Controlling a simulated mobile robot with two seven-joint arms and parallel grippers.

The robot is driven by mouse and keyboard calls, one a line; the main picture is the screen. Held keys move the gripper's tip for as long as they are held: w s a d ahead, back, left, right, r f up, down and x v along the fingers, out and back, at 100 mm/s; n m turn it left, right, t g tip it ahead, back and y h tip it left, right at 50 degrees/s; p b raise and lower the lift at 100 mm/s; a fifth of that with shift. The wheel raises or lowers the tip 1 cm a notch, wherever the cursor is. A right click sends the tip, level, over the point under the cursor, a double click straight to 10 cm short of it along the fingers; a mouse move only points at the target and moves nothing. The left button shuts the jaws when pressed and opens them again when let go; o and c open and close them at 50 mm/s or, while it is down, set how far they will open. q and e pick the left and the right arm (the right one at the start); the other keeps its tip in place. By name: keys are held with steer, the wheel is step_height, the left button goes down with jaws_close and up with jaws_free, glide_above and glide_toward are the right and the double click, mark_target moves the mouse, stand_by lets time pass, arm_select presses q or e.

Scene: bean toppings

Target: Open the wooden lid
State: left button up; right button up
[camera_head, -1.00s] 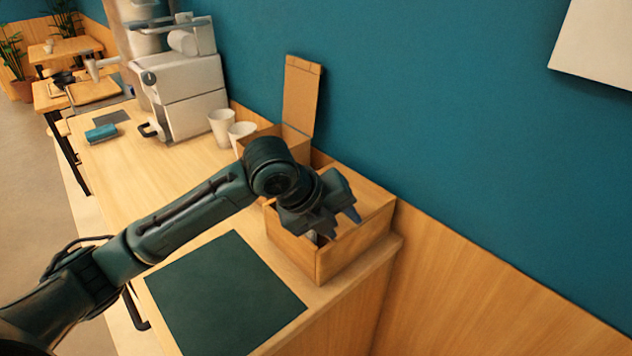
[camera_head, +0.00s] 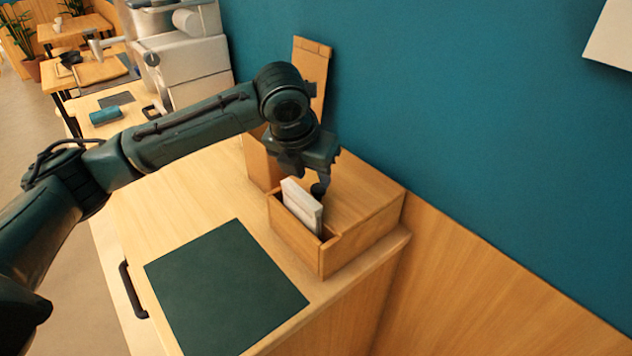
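A wooden lid (camera_head: 314,66) stands upright against the blue wall, raised at the back of a small wooden box (camera_head: 258,163). My arm hides the lid's lower part and much of that box. My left gripper (camera_head: 320,188) points down over the wooden holder (camera_head: 365,212) in front of the box, clear of the lid's visible upper part. Its fingers show end-on and dark, so their opening is not clear. White napkins or cards (camera_head: 302,204) stand in the holder's front slot. My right gripper is not in view.
A dark green mat (camera_head: 226,288) lies on the counter, left of the holder. A white machine (camera_head: 190,65) and a blue roll-like item (camera_head: 105,115) are farther back. The wall closes off the right side. The counter between mat and machine is clear.

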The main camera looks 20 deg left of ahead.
mark_target(318, 187)
arm_select(q)
steer(key=shift+x, duration=2.3)
steer(key=shift+r, duration=0.1)
jaws_close()
